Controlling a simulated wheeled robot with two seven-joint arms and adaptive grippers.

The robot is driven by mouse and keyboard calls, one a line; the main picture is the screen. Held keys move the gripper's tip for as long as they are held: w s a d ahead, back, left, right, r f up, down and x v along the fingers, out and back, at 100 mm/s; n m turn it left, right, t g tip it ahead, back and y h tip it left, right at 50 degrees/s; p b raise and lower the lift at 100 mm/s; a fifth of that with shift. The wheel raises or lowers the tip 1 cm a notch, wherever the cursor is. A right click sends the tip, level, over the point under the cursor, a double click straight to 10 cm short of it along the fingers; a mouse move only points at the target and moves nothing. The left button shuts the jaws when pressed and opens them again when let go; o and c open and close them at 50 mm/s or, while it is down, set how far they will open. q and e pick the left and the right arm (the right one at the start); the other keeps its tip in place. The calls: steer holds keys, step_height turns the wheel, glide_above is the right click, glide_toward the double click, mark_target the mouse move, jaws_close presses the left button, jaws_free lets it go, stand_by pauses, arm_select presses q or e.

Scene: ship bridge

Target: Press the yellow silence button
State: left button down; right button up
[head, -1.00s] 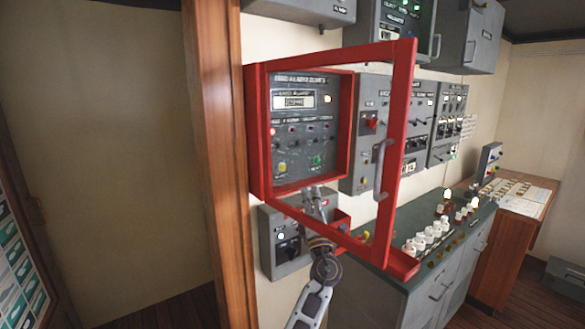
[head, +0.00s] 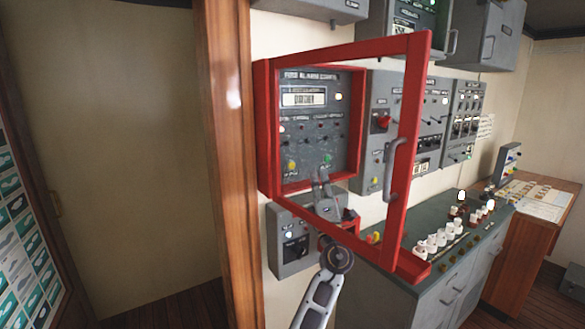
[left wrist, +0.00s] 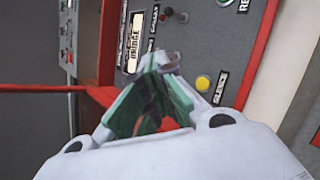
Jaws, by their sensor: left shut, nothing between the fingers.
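The yellow silence button (head: 291,164) is at the lower left of the grey alarm panel (head: 310,125), inside an open red cabinet. In the left wrist view the yellow button (left wrist: 203,83) sits beside its label, right of my fingers. My left gripper (head: 320,173) is shut and empty, in front of the panel's lower edge. In the head view its tips are to the right of and slightly below the yellow button, just under the green button (head: 327,159). The gripper appears apart from the yellow button. My right gripper is not in view.
The red framed door (head: 412,150) of the cabinet stands open to the right, its lower bar near my left arm. A grey box (head: 290,250) is below the cabinet. A wooden post (head: 232,160) is at left. A console (head: 425,275) with white-capped controls is at right.

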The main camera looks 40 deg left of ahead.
arm_select(q)
steer(key=w+a+b, duration=0.2)
steer(key=w+a, duration=0.1)
steer(key=a, duration=0.4)
steer(key=shift+a, duration=0.3)
steer(key=shift+w+a+p, duration=0.35)
steer(key=shift+a+p, duration=0.05)
steer(key=shift+a, duration=0.4)
stand_by(2.9)
steer(key=shift+d, duration=0.2)
steer(key=shift+s+d+p, duration=0.35)
steer(key=shift+d+p, duration=0.1)
steer(key=shift+d, duration=0.15)
stand_by(0.4)
steer(key=shift+s+d+p, duration=0.3)
steer(key=shift+d, duration=0.45)
steer(key=shift+s+d+p, duration=0.25)
steer(key=shift+s+d, duration=0.1)
steer(key=shift+d, duration=0.45)
steer(key=shift+s+d+p, duration=0.3)
steer(key=shift+d, duration=0.45)
